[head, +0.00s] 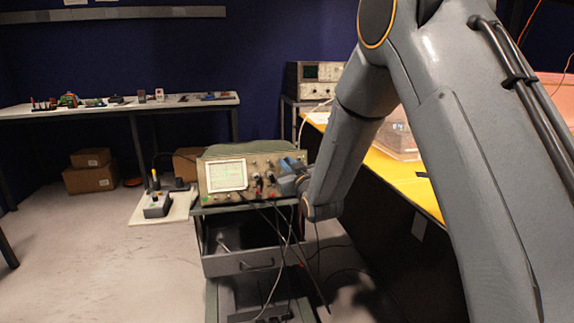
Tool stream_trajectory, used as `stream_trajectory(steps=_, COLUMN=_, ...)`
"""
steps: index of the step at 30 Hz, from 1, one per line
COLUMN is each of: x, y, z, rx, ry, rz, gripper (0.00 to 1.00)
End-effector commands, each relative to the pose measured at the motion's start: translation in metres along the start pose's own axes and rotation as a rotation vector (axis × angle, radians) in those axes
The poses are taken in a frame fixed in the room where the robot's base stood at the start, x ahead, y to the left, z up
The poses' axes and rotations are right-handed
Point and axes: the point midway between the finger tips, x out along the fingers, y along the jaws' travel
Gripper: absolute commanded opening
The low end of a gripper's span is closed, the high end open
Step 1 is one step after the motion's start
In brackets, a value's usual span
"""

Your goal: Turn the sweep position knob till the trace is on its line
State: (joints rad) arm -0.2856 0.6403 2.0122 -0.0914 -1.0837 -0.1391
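The oscilloscope (211,196) stands on a grey cart in the middle of the head view. Its lit screen (227,176) is on the left of the front panel, with a faint greenish trace too small to read against any line. Several knobs and plugged leads (262,181) sit right of the screen. My gripper (286,176) is at the right part of the panel, in front of or touching it; I cannot tell which. It hides the controls there, so the sweep position knob cannot be picked out. Its fingers are too small to read.
The cart (236,262) has an open drawer, and cables hang down its front. A yellow-topped bench (413,186) with a clear box stands right, beside my arm. A long table (70,113) stands behind left.

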Motion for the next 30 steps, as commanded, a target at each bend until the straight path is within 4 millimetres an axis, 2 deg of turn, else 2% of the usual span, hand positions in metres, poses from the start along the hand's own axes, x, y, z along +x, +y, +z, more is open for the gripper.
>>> stream_trajectory(steps=8, x=-0.0001, y=-0.0013, z=0.0004, rx=0.034, ry=0.0, rz=0.01, gripper=0.0)
stream_trajectory(steps=13, x=-0.0001, y=-0.0027, z=0.0007, rx=0.112, ry=0.003, rz=0.036, gripper=0.0)
stream_trajectory(steps=30, x=0.0005, y=-0.0083, z=-0.0014, rx=0.598, ry=0.015, rz=0.198, gripper=0.0)
